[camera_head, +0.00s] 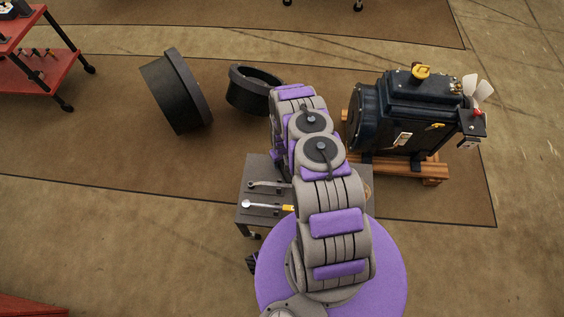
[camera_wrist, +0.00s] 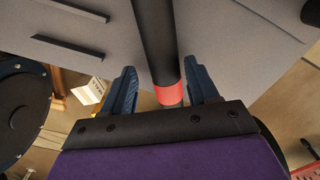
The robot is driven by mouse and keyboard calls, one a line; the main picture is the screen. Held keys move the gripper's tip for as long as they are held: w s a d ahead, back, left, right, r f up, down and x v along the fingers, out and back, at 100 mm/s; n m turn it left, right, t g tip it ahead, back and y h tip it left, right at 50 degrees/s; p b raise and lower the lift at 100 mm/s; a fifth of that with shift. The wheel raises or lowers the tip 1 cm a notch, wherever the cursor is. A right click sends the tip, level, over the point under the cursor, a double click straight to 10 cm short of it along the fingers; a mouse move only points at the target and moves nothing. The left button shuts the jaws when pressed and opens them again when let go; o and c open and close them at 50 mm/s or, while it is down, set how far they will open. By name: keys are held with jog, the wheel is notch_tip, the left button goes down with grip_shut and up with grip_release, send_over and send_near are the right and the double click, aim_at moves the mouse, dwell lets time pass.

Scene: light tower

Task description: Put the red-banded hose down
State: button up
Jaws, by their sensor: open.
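The red-banded hose (camera_wrist: 153,40) is a black cylinder with a red band (camera_wrist: 168,94) near its close end. In the wrist view it runs up and away across a grey slotted top (camera_wrist: 215,40). The banded end reaches past that top's near edge. I cannot tell for sure whether the hose rests on the top. My gripper (camera_wrist: 163,70) is open, with one blue finger on each side of the hose and visible gaps between. In the head view my own arm hides the gripper, and the hose is not visible.
A small grey cart (camera_head: 256,172) with tools on top stands beside my arm. A dark motor (camera_head: 405,118) sits on a wooden pallet (camera_head: 432,170) to the right. Two black rings (camera_head: 182,88) stand to the left. A red cart (camera_head: 38,78) is far left.

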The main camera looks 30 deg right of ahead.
notch_tip(320, 180, up, 26)
jog(key=w+a+p, duration=0.1)
jog(key=w+p, duration=0.1)
jog(key=p, duration=0.1)
jog(key=s+a+r, duration=0.2)
jog(key=s+r, duration=0.1)
jog(key=r, duration=0.6)
jog(key=s+a+r, duration=0.2)
jog(key=a+r, duration=0.1)
jog(key=r, duration=0.7)
jog(key=s+a+r+g, duration=0.1)
jog(key=s+a+r, duration=0.1)
jog(key=s+r, duration=0.45)
jog(key=s+a+r, duration=0.3)
jog(key=s+r, duration=0.2)
jog(key=r, duration=0.2)
jog(key=s+a+r, duration=0.1)
jog(key=s+r, duration=0.2)
jog(key=s, duration=0.6)
jog(key=s+a+r, duration=0.2)
jog(key=s+r, duration=0.1)
jog(key=s, duration=0.6)
jog(key=shift+s+r+n+g, duration=0.3)
jog(key=shift+s+r+g, duration=0.1)
jog(key=shift+a, duration=0.1)
